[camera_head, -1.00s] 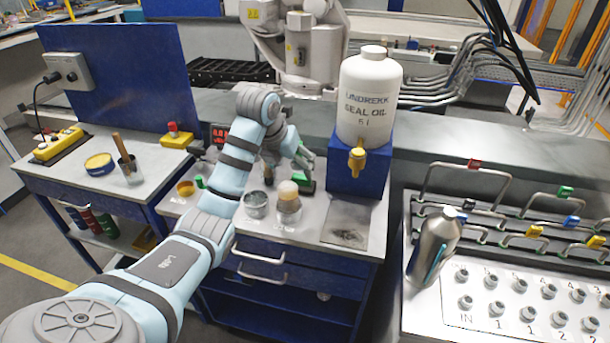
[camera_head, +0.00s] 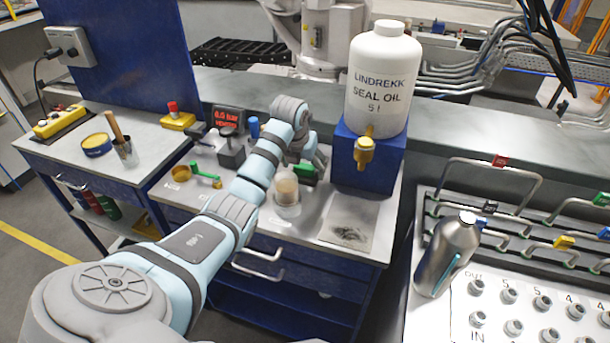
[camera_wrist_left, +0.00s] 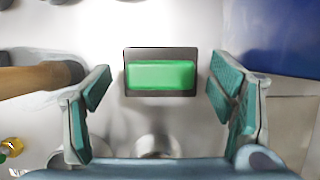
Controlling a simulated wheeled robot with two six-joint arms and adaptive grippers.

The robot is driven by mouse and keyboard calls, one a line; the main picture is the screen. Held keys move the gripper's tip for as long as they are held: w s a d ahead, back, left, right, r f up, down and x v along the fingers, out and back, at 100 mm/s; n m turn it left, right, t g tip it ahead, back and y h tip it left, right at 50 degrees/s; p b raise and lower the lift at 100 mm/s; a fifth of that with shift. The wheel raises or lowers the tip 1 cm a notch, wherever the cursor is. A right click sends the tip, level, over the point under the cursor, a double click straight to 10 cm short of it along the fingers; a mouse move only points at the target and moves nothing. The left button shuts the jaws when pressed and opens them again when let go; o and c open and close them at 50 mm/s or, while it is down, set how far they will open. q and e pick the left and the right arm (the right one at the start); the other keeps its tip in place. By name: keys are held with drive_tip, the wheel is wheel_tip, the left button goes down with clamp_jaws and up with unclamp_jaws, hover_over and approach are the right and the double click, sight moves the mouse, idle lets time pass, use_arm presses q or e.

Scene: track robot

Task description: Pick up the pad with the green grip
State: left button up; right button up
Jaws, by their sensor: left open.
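The pad with the green grip shows in the left wrist view as a dark rectangular base with a bright green block (camera_wrist_left: 160,75) on top. It lies on the pale bench top, and its green grip also shows in the head view (camera_head: 307,173), partly behind my arm. My left gripper (camera_wrist_left: 162,90) is open and empty. Its teal-padded fingers stand to either side of the pad in the wrist view, with a gap on both sides. In the head view the left gripper (camera_head: 316,157) is mostly hidden by its own wrist. My right gripper is not in view.
A jar with a wooden-topped item (camera_head: 287,190) stands close in front of the pad. The blue stand (camera_head: 368,165) under the white oil container (camera_head: 384,80) is close on the right. A green-handled tool (camera_head: 205,175) lies left. A steel bottle (camera_head: 447,255) stands farther right.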

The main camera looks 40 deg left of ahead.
sight(304, 165)
use_arm(q)
drive_tip(key=shift+x, duration=0.95)
drive_tip(key=shift+s+r, duration=0.1)
drive_tip(key=shift+s, duration=0.05)
drive_tip(key=shift+c, duration=0.4)
drive_tip(key=shift+d, duration=0.1)
drive_tip(key=c, duration=0.8)
wheel_tip(304, 165, up, 7)
drive_tip(key=p, duration=0.3)
drive_tip(key=shift+r, duration=0.2)
wheel_tip(304, 165, up, 13)
drive_tip(key=p, duration=1.3)
drive_tip(key=shift+f, duration=0.15)
